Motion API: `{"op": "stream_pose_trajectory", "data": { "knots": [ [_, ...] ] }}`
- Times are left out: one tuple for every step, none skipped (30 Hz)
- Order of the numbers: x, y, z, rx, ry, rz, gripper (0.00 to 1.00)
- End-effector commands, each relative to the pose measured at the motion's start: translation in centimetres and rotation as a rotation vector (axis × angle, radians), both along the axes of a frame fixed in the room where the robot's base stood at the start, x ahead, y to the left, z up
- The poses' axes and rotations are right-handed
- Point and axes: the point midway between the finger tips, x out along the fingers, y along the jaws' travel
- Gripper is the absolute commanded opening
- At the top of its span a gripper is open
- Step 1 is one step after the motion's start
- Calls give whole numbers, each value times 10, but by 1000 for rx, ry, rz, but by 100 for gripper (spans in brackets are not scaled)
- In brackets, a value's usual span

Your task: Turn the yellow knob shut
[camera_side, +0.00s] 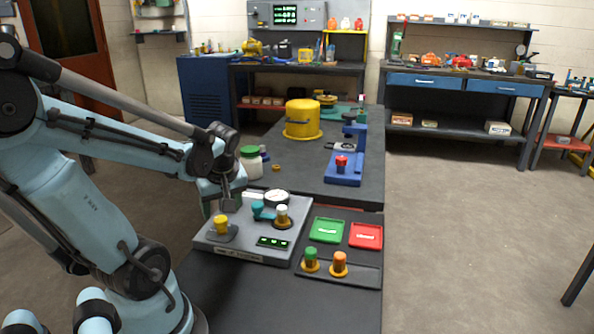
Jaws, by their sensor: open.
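The yellow knob (221,223) stands on a dark mount at the left end of a grey panel (213,243) on the bench. My gripper (225,207) hangs over the panel's back left part, pointing down, close to the knob and apparently a little behind it. It looks empty, with its fingers small and partly hidden. I cannot tell whether it touches the knob.
Green (327,230) and red (366,236) trays lie to the right, with green (310,257) and orange (340,261) pegs in front. A jar (250,163) stands behind.

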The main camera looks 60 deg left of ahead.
Motion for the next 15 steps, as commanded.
{"op": "stream_pose_trajectory", "data": {
  "knots": [
    [0, 3, -5, 0, 0, 1, 60],
    [0, 4, -8, 0, 0, 1, 60],
    [0, 5, -11, 0, 1, 1, 60],
    [0, 6, -14, -1, 0, 1, 60],
    [0, 7, -17, -1, 0, 1, 60],
    [0, 8, -20, -1, 0, 1, 60],
    [0, 10, -22, -1, 0, 1, 60],
    [0, 11, -24, -1, 0, 1, 60],
    [0, 12, -27, -1, 0, 1, 60],
    [0, 13, -29, -1, 0, 1, 60],
    [0, 13, -31, -1, 0, 0, 60],
    [0, 14, -33, -1, 0, 0, 60],
    [0, 15, -34, 0, 0, 0, 60],
    [0, 15, -35, 0, 0, 0, 60],
    [0, 15, -37, 0, 0, 0, 60]
  ]
}}
